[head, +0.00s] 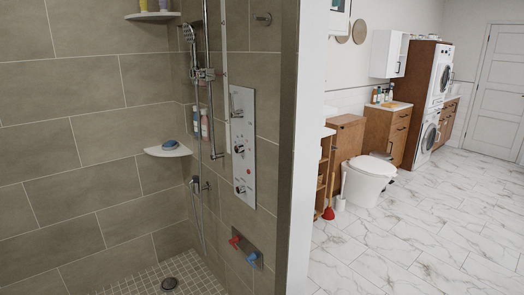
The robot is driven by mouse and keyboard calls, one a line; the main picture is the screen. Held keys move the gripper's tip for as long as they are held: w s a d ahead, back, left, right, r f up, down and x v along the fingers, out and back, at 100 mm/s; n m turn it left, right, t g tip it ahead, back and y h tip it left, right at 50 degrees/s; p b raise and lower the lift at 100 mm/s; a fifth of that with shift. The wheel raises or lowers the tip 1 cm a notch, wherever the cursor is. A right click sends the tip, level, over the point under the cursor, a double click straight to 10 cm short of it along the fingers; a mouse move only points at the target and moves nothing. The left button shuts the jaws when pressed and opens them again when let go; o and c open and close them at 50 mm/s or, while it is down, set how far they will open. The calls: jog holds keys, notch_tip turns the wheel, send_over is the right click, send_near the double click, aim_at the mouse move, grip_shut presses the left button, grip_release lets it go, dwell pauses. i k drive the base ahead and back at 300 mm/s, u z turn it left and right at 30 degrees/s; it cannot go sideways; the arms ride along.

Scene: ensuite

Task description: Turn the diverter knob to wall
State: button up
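A pale control panel (248,128) is fixed upright on the tiled shower wall. It carries an upper lever handle (237,113), a middle knob (239,149) and a lower knob (240,190), with small markings around them. Below it, a metal plate holds a red cross-shaped handle (235,241) and a blue one (252,258). I cannot tell which control is the diverter knob, and the markings are too small to read. My gripper is not in view.
A hand shower (189,33) hangs on a vertical rail left of the panel, with its hose hanging down. A wall end (301,150) separates the shower from a toilet (369,178) and open marble floor (400,250).

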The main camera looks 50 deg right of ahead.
aim_at(241, 189)
jog(key=z, duration=4.75)
jog(key=i, duration=0.1)
jog(key=u, duration=3.2)
jog(key=k, duration=0.95)
jog(key=u, duration=0.15)
jog(key=i, duration=0.75)
